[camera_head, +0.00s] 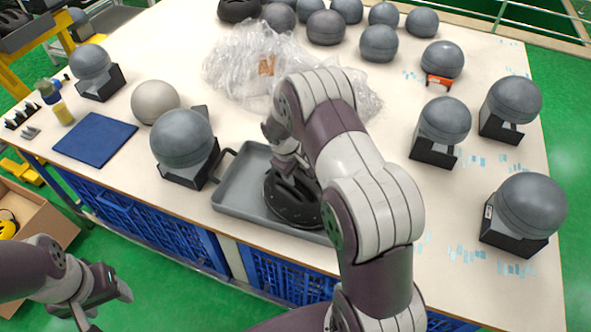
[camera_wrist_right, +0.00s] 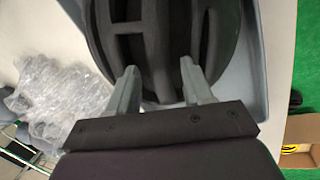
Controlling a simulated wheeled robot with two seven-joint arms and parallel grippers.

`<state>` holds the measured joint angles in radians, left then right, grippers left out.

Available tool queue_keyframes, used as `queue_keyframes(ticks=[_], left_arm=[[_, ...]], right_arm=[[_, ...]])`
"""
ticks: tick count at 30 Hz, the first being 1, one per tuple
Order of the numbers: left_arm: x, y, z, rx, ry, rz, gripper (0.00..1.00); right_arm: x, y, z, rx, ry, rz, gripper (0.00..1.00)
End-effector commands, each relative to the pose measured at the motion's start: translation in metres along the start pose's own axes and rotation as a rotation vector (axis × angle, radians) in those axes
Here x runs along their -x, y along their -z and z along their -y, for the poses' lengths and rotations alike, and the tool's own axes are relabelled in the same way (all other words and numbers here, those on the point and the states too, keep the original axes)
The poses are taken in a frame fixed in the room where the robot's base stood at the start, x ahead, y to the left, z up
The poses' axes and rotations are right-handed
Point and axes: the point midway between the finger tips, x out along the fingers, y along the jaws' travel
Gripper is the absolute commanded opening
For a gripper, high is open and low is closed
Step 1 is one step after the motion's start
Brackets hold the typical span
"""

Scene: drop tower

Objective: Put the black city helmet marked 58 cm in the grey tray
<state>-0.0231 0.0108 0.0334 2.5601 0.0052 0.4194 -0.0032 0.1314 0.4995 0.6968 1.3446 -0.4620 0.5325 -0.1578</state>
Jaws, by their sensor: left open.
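The black vented helmet (camera_head: 293,200) is within the grey tray (camera_head: 236,187), at its right part. My right arm covers part of it, and no size mark is readable. In the right wrist view the helmet (camera_wrist_right: 160,45) fills the top middle. My right gripper (camera_head: 290,165) is over it from above; in the wrist view its two fingers (camera_wrist_right: 160,80) stand apart on either side of a helmet rib and look closed on it. Whether the helmet rests fully on the tray floor is hidden. My left gripper (camera_head: 108,304) is open and empty, off the table at lower left.
A grey ball on a black stand (camera_head: 183,140) is left of the tray, beside its handle. A blue mat (camera_head: 95,138) and a pale ball (camera_head: 155,101) lie further left. Clear plastic wrap (camera_head: 240,62) is behind. Several grey balls on stands (camera_head: 525,205) line the right side.

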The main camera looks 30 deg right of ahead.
Motion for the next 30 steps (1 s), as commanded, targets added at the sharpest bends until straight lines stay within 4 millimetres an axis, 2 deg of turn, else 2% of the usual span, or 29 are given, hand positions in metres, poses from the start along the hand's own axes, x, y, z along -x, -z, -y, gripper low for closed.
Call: queue_keyframes(ticks=[6,8,10,18,21,25,28,30], left_arm=[[0.001,0.0,0.0,0.0,0.0,0.0,0.61],[0.006,0.001,0.0,0.0,0.0,0.0,0.61],[0.001,0.0,0.0,0.0,0.0,0.0,0.61],[-0.006,-0.001,0.0,0.0,0.0,0.0,0.61],[-0.008,-0.001,0.0,0.0,0.0,0.0,0.61],[-0.008,-0.001,0.0,0.0,0.0,0.0,0.61],[-0.008,-0.001,0.0,0.0,0.0,0.0,0.61],[-0.008,-0.001,0.0,0.0,0.0,0.0,0.61]], right_arm=[[0.001,0.0,0.0,0.0,0.0,0.0,0.52],[0.007,0.0,-0.002,0.0,0.0,-0.001,0.52],[0.014,0.001,-0.002,0.0,-0.002,-0.003,0.52],[0.084,0.001,-0.001,0.0,-0.003,-0.005,0.52],[0.104,0.001,-0.001,0.0,-0.001,-0.002,0.52],[0.12,-0.001,0.001,-0.003,0.002,-0.003,0.52],[0.133,-0.014,0.02,-0.043,0.039,-0.02,0.52],[0.145,-0.035,0.047,-0.11,0.087,-0.044,0.52]])
